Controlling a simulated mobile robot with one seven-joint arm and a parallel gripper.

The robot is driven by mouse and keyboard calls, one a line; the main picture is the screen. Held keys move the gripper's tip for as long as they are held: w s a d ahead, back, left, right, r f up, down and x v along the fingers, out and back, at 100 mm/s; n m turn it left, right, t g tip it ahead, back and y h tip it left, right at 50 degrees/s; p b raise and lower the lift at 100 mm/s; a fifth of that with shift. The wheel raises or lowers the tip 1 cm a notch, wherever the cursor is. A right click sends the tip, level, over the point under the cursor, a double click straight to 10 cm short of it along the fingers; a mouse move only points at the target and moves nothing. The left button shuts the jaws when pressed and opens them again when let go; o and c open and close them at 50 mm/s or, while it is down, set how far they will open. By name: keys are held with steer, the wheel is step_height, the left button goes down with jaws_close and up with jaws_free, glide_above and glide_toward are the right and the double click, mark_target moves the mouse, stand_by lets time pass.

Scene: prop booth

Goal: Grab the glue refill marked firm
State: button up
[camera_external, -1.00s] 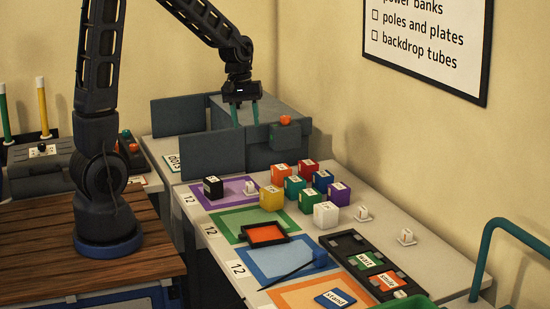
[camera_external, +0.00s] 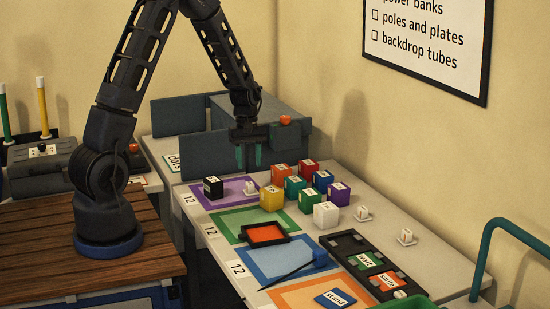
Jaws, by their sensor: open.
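My gripper (camera_external: 249,157) is open and empty, pointing down above the far end of the table, over the purple mat's back edge. The print on the cubes and small pieces is too small to read, so I cannot tell which thing is the glue refill marked firm.
Green (camera_external: 222,222), blue (camera_external: 252,254) and orange mats line the table's left side. A black tray (camera_external: 345,240) holds cards. A grey box (camera_external: 255,112) stands behind.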

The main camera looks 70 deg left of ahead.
mark_target(250, 183)
steer(key=shift+s+d+f, duration=0.1)
steer(key=shift+d+f, duration=0.1)
steer(key=shift+f, duration=1.55)
steer(key=shift+d+f, duration=0.15)
steer(key=shift+f, duration=1.6)
steer(key=shift+c, duration=0.3)
jaws_close()
